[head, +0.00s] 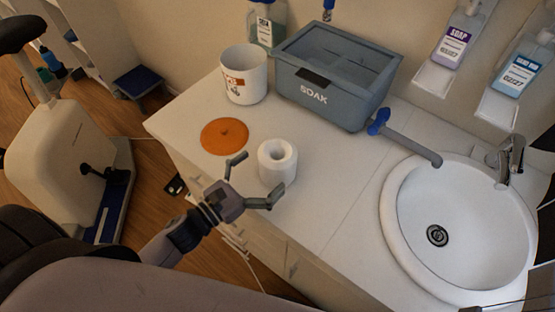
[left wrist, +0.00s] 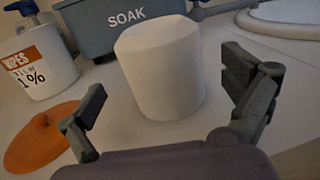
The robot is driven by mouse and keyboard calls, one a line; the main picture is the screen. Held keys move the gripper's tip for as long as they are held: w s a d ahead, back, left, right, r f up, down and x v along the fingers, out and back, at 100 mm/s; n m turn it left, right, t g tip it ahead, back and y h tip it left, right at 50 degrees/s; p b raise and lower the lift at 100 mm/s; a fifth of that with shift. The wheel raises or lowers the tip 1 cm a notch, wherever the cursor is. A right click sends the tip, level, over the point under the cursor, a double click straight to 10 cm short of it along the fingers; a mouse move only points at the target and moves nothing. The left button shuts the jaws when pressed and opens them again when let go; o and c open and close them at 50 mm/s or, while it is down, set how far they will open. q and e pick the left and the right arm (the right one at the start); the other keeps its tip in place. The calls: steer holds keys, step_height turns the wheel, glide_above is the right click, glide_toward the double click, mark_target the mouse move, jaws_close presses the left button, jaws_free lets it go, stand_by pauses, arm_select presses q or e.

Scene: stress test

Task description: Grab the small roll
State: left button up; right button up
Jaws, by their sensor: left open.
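The small white roll (head: 277,162) stands upright on the white counter, its hollow core facing up in the head view. My left gripper (head: 255,180) is open, with its two fingers spread toward the roll from the near left side. In the left wrist view the roll (left wrist: 162,68) stands ahead, between and beyond the open fingers of my left gripper (left wrist: 170,105). The fingers look apart from the roll. My right gripper is not in view.
An orange lid (head: 225,136) lies left of the roll, with a white wipes tub (head: 243,75) behind it. A grey SOAK bin (head: 325,98) stands behind the roll. A round sink (head: 462,200) is at the right. The counter between roll and sink is clear.

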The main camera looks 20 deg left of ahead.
mark_target(276, 162)
arm_select(q)
steer(key=p+x, duration=0.1)
steer(key=x, duration=0.2)
steer(key=shift+w+d+r, duration=0.1)
steer(key=shift+w+d, duration=0.3)
steer(key=shift+w, duration=0.15)
steer(key=shift+c, duration=0.5)
steer(key=c, duration=1.3)
